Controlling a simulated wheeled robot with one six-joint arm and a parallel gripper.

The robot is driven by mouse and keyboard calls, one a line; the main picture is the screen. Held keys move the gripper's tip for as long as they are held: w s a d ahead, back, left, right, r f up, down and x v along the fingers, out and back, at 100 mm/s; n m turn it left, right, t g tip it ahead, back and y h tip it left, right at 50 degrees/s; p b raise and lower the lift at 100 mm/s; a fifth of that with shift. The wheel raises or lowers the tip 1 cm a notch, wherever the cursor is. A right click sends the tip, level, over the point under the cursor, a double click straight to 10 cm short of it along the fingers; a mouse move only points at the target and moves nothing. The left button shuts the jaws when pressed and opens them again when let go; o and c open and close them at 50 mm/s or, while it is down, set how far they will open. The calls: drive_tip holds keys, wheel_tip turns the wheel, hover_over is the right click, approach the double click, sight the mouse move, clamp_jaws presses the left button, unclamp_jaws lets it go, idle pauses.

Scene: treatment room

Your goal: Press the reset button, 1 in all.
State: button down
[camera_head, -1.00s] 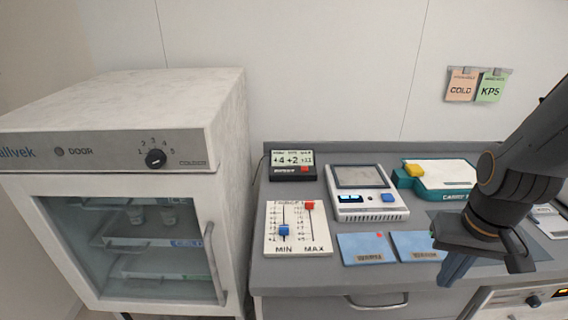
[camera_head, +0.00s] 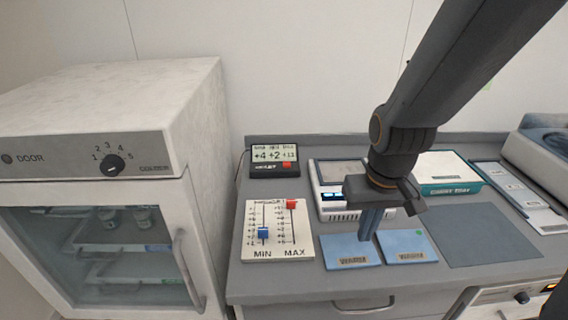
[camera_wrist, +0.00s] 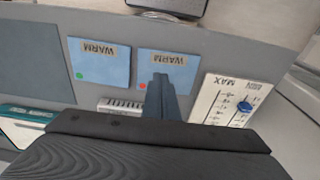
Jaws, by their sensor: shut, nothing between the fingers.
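A small black display unit (camera_head: 262,172) stands at the back of the counter, reading +4, +2 and about +11. A red button (camera_head: 287,166) sits at its lower right; its label is too small to read. My gripper (camera_head: 367,238) is shut and empty, pointing down just above the blue WARM cards, to the right of and nearer than the display unit. In the wrist view the closed fingers (camera_wrist: 160,82) reach over the edge of one WARM card. The display unit and its button are out of the wrist view.
A white MIN/MAX slider board (camera_head: 277,243) lies left of my gripper. Two blue WARM cards (camera_head: 341,248) (camera_head: 424,248) lie below it. A white device (camera_head: 327,212) is partly hidden behind my arm. A fridge (camera_head: 95,250) stands left. A grey mat (camera_head: 483,235) is bare.

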drive_tip(key=w+d+r+n+t+p, duration=0.1)
drive_tip(key=w+r+n+t+p, duration=0.15)
drive_tip(key=w+n, duration=0.9)
wheel_tip(320, 180, up, 5)
drive_tip(key=n+t+y+p, duration=0.3)
drive_tip(key=n+t+y, duration=0.15)
drive_tip(key=n, duration=1.85)
hover_over(289, 165)
drive_tip(key=g, duration=0.1)
drive_tip(key=shift+w+f+m+y, duration=0.1)
drive_tip(key=shift+f+m+y, duration=0.15)
drive_tip(key=shift+y, duration=0.2)
wheel_tip(289, 165, down, 9)
drive_tip(key=b, duration=0.9)
drive_tip(key=shift+r, duration=0.15)
drive_tip(key=shift+b, duration=0.4)
drive_tip(key=shift+f+b, duration=0.3)
drive_tip(key=shift+f, duration=0.15)
